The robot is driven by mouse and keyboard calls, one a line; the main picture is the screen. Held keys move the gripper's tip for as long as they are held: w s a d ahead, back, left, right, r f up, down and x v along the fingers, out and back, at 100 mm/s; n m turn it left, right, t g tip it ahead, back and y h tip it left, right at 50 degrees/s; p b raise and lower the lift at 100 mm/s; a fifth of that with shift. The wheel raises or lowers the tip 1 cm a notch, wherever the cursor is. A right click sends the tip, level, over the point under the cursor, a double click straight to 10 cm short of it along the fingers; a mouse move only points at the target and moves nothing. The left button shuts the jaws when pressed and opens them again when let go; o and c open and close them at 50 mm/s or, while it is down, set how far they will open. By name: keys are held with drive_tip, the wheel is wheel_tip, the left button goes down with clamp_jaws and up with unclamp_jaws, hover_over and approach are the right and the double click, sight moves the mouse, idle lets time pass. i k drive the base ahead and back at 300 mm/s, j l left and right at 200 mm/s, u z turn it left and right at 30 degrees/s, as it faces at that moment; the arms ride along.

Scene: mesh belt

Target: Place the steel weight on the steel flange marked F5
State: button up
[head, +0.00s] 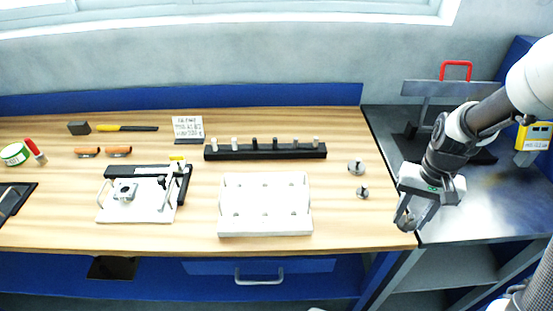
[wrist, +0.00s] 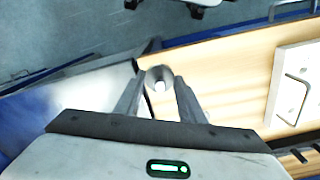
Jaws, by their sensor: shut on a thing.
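My gripper (head: 408,218) is shut on a small round grey steel weight (wrist: 158,74), held between the fingertips at the table's right front corner. In the wrist view the weight shows between the two fingers (wrist: 160,92), with a pale spot in its middle. A square steel part (head: 124,191), possibly the flange, sits on a white plate (head: 160,205) with black clamps at the left of the table. I cannot read any F5 mark. My gripper is far to the right of that part.
Two similar knobbed weights, one larger (head: 356,167) and one smaller (head: 362,193), stand on the wooden table. A white block with holes (head: 265,220) and a black rack of pegs (head: 265,151) lie mid-table. A steel bench (head: 490,210) with a scale-like device adjoins on the right.

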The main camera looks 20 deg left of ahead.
sight(126, 189)
drive_tip(key=k+j+u, duration=0.15)
drive_tip(key=j+u, duration=0.15)
drive_tip(key=k+j+u, duration=0.1)
drive_tip(key=j+u, duration=0.15)
drive_tip(key=j, duration=0.25)
drive_tip(key=k+j, duration=0.1)
drive_tip(key=j, duration=0.5)
drive_tip(key=k+j+u, duration=0.15)
drive_tip(key=j, duration=1)
drive_tip(key=i+j, duration=0.2)
drive_tip(key=i, duration=0.25)
drive_tip(key=u, duration=0.05)
